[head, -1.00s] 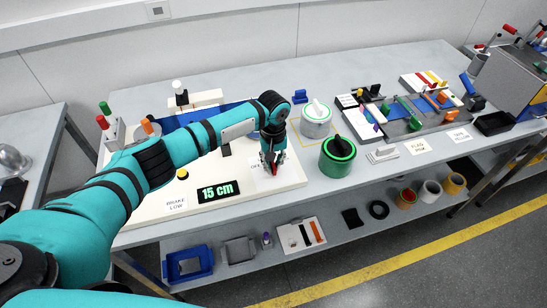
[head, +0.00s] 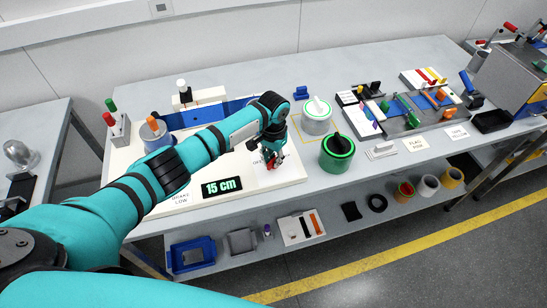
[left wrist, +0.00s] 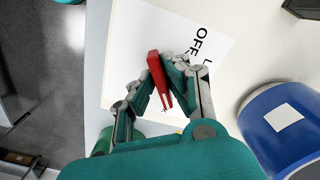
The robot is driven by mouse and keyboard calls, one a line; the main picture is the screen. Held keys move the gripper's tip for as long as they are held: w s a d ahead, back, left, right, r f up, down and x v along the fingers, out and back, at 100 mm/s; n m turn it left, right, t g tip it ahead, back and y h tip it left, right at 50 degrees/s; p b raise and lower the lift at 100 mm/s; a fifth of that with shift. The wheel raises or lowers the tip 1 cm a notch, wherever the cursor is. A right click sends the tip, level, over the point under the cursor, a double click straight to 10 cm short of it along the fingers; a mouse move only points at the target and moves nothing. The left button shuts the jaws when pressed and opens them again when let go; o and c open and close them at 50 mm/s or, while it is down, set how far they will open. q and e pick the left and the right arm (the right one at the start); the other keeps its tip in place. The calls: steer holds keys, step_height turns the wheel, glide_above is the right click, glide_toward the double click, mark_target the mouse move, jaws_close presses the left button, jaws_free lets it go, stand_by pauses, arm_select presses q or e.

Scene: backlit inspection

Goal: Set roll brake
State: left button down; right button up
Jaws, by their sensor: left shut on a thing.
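My left gripper (head: 268,163) is over the right end of a white board (head: 228,206). It is shut on a red lever (left wrist: 155,70), which stands between its fingertips (left wrist: 158,88) in the left wrist view. The lever is tilted there, its broad end away from the gripper's palm. Beside it lies a white card (left wrist: 185,30) with black letters reading "OFF"; the gripper hides part of the card. In the head view the gripper covers most of the lever. A "BRAKE LOW" label is partly hidden behind my left arm. My right gripper is not in view.
A black display (head: 222,187) with green "15 cm" is at the board's front. A green canister (head: 337,155) and a white-and-green canister (head: 317,118) stand right of the gripper. A blue cylinder (left wrist: 285,130) shows in the left wrist view.

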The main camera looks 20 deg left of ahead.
mark_target(273, 159)
arm_select(q)
steer(key=shift+m, duration=0.5)
steer(key=c, duration=1.4)
jaws_free()
steer(key=shift+r, duration=0.1)
step_height(273, 159, up, 12)
steer(key=shift+f, duration=0.1)
